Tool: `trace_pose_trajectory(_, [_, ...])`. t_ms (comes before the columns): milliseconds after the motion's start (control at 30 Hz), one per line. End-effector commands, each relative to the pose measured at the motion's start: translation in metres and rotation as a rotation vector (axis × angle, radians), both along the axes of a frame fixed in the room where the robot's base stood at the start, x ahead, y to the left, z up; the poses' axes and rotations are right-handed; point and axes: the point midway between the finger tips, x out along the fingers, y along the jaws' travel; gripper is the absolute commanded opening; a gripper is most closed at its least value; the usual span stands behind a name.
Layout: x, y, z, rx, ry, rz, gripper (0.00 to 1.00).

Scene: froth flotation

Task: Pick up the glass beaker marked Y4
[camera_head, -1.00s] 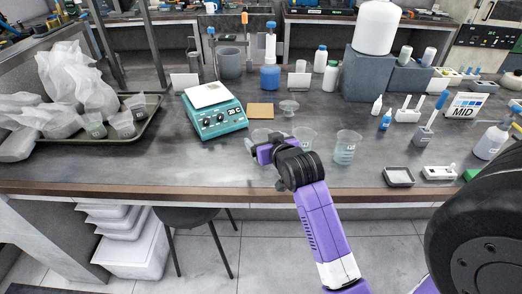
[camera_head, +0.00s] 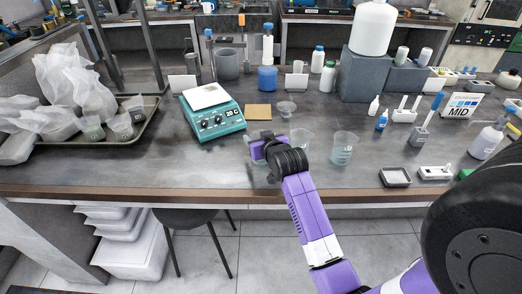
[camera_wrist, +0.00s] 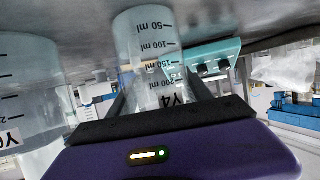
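The glass beaker marked Y4 (camera_wrist: 146,48) is in the middle of the wrist view, its label towards my gripper. In the head view it appears to be the leftmost beaker (camera_head: 250,143), partly hidden by my gripper. My gripper (camera_head: 257,147) is low at the front of the bench, at this beaker. In the wrist view the dark fingers of my gripper (camera_wrist: 160,97) stand apart on either side of Y4. They look open; contact with the glass is not clear. Y4 appears to stand on the bench.
A second beaker (camera_wrist: 28,95), its label cut off, is close beside Y4; it also shows in the head view (camera_head: 302,137). A third beaker (camera_head: 343,148) stands farther right. A teal hotplate (camera_head: 213,113) and a small glass dish (camera_head: 286,108) are behind. Bench left of Y4 is clear.

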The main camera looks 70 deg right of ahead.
Motion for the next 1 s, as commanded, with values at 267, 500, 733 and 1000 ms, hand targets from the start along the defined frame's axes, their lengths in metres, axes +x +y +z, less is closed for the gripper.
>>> trace_pose_trajectory(267, [0.0, 0.0, 0.001, -0.001, -0.001, 0.0, 0.08])
trace_pose_trajectory(500, [0.0, 0.0, 0.003, -0.002, -0.002, 0.0, 0.08])
trace_pose_trajectory(733, [0.001, -0.001, 0.023, -0.005, -0.005, 0.0, 0.08])
trace_pose_trajectory(1000, [0.001, -0.001, 0.087, -0.008, -0.009, 0.0, 0.08])
